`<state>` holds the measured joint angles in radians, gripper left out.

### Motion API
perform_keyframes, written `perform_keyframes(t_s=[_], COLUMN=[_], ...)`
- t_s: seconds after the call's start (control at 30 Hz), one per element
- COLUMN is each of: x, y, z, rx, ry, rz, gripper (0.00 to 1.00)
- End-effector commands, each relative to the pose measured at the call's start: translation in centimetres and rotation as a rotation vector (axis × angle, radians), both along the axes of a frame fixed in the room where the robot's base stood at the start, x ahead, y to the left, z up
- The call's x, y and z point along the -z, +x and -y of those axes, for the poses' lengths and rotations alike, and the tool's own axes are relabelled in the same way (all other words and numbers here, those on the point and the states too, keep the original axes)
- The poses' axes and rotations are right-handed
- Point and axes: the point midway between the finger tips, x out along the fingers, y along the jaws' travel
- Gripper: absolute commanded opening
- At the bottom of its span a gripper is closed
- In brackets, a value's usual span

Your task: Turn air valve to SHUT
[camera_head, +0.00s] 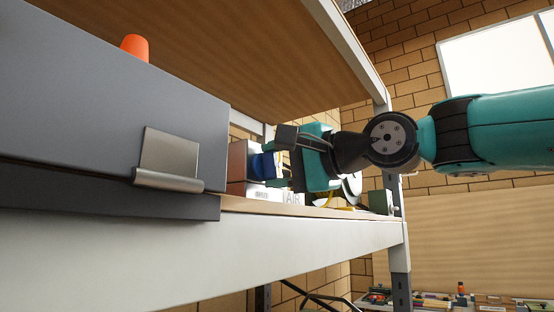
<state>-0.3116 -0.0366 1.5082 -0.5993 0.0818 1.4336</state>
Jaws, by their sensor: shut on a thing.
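A blue part, which looks like the air valve's handle (262,165), sits in front of a reddish-brown block (238,165) on the shelf. A white label (293,198) reading AIR is below it, beside a smaller label too small to read. My gripper (270,162) reaches in from the right and is shut on the blue part. My gripper hides much of the valve, and I cannot tell which way the handle points.
A large grey case (90,110) with a metal latch (168,160) fills the left, with an orange object (135,46) behind its top edge. A wooden shelf (230,30) hangs above. A shelf post (398,250) and a small green box (380,202) are at right.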

Motion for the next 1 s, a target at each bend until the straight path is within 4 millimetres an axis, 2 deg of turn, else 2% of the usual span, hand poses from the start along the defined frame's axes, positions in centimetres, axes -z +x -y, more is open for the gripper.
perform_keyframes(t_s=[0.4, 0.97, 1.0], x=[0.01, 0.07, 0.08], y=[0.04, 0.05, 0.05], z=[0.07, 0.06, 0.06], rx=[0.003, 0.002, 0.002], ry=[0.114, 0.129, 0.129], rz=[-0.145, -0.165, -0.165], gripper=[0.25, 0.25, 0.58])
